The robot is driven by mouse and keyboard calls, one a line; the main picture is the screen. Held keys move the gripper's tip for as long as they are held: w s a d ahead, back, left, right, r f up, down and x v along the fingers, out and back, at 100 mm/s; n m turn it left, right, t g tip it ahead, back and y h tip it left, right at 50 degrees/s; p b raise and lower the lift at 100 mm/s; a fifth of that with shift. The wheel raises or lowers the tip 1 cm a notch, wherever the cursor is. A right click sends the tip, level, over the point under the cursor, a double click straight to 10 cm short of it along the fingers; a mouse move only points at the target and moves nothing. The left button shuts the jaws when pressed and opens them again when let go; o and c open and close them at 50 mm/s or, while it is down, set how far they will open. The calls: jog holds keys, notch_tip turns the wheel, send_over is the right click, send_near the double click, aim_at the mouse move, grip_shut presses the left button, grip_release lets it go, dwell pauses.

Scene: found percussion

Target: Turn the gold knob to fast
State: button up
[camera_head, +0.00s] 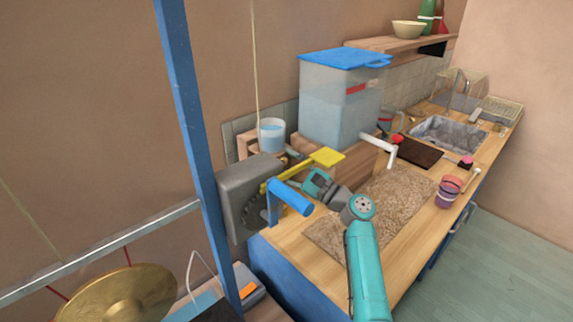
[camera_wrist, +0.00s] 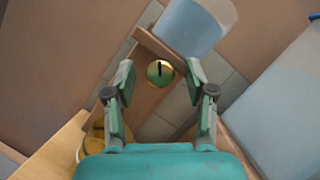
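The round gold knob (camera_wrist: 160,73) with a dark pointer line shows in the wrist view, on a wooden board (camera_wrist: 149,92) below a container of light blue liquid (camera_wrist: 195,25). The pointer line is roughly upright in that picture. No "fast" label is readable. My gripper (camera_wrist: 160,76) is open, with one green finger on each side of the knob in the picture; I cannot tell how far in front of it they are. In the head view my gripper (camera_head: 313,182) is near the wooden stand under the cup (camera_head: 271,134); the knob cannot be made out there.
A yellow paddle (camera_head: 327,157) and a blue cylinder (camera_head: 293,199) on a grey wheel mechanism (camera_head: 247,190) stand close to my gripper. A large blue-lidded tank (camera_head: 338,105) with a white spout (camera_head: 378,146) is behind. A brown mat (camera_head: 400,194) covers the counter.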

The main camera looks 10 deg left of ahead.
jog(key=v, duration=1.2)
jog(key=shift+f, duration=0.1)
